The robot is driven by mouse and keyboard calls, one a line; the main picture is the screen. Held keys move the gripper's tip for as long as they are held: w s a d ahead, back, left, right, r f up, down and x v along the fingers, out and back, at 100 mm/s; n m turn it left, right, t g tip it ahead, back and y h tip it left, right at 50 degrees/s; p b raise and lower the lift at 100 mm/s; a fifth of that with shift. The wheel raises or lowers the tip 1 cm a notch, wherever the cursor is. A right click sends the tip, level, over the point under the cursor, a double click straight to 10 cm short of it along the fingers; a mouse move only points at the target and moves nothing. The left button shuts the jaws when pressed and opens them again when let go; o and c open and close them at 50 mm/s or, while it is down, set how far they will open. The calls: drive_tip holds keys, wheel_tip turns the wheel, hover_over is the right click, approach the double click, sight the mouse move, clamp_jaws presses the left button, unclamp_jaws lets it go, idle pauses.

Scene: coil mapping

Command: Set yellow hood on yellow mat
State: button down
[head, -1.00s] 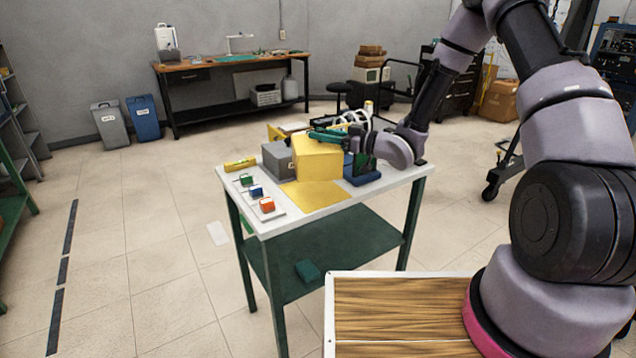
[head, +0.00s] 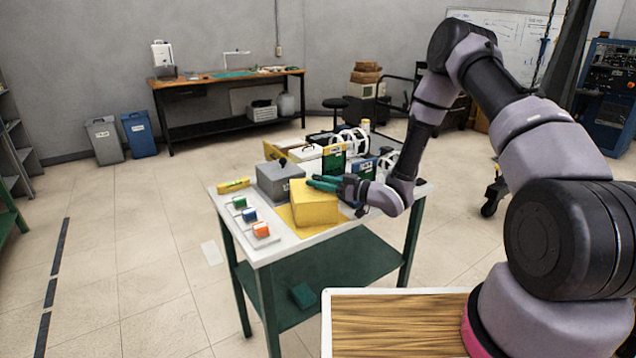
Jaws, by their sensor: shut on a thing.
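The yellow hood (head: 316,207) is a box shape at the front middle of the small table, over the yellow mat (head: 287,215). It covers most of the mat, whose left edge shows. I cannot tell whether the hood's underside touches the mat. My gripper (head: 322,185) reaches in from the right, with its green fingers shut at the top of the hood. The part it grips is hidden by the fingers.
A grey hood (head: 280,181) stands close behind the yellow one. Small green, blue and orange blocks (head: 250,216) sit on a white strip at left. A blue-labelled box (head: 363,168) and white coils (head: 352,140) stand behind my gripper. The table's (head: 350,223) front right is clear.

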drive_tip(key=shift+f, duration=0.15)
drive_tip(key=c, duration=0.6)
unclamp_jaws()
drive_tip(key=shift+o, duration=0.2)
drive_tip(key=shift+d, duration=0.15)
drive_tip(key=v, duration=1.2)
drive_tip(key=shift+s, duration=0.1)
